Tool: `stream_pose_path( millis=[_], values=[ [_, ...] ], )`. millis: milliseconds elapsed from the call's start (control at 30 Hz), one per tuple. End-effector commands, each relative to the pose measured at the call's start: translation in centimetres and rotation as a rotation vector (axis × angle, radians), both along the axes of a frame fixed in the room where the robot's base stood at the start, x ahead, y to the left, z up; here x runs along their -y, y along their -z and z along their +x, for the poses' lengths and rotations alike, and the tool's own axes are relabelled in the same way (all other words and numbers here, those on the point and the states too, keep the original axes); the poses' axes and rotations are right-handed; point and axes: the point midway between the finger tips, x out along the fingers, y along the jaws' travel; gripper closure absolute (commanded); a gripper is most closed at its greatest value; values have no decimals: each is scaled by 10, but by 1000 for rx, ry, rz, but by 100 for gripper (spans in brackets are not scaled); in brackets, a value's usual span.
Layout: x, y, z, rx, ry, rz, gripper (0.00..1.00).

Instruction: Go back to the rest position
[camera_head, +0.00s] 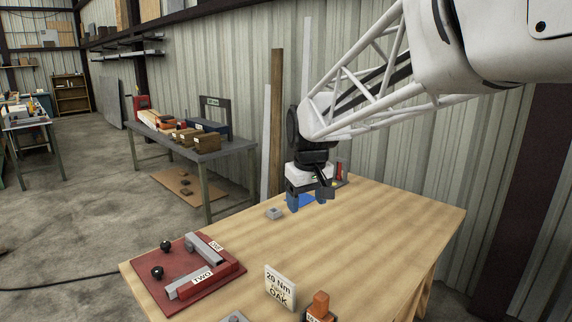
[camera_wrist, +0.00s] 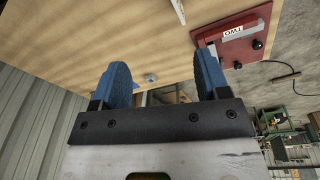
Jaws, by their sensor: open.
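My gripper (camera_head: 308,200) hangs from my white lattice arm above the far part of the wooden workbench (camera_head: 350,240). Its two blue fingers are apart, with nothing between them. In the wrist view my gripper (camera_wrist: 165,85) also shows both blue fingers spread, with the bench top beyond. A small grey block (camera_head: 274,212) lies on the bench to the left of the fingers. It also shows in the wrist view (camera_wrist: 150,78) between the fingers, but farther off. A blue patch beside the fingers is partly hidden by them.
A red board (camera_head: 215,280) with black knobs and grey bars, one labelled TWO, lies at the bench's left. A white sign (camera_head: 280,287) reading 20 Nm OAK and an orange-topped item (camera_head: 320,305) are near the front. A side table (camera_head: 195,148) holds boxes. A corrugated wall stands behind.

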Motion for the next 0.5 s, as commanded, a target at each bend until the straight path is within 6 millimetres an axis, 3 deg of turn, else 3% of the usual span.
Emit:
stream_pose_path(
  millis=[500],
  values=[
    [73,11,-125,33,195,22,31]
  ],
)
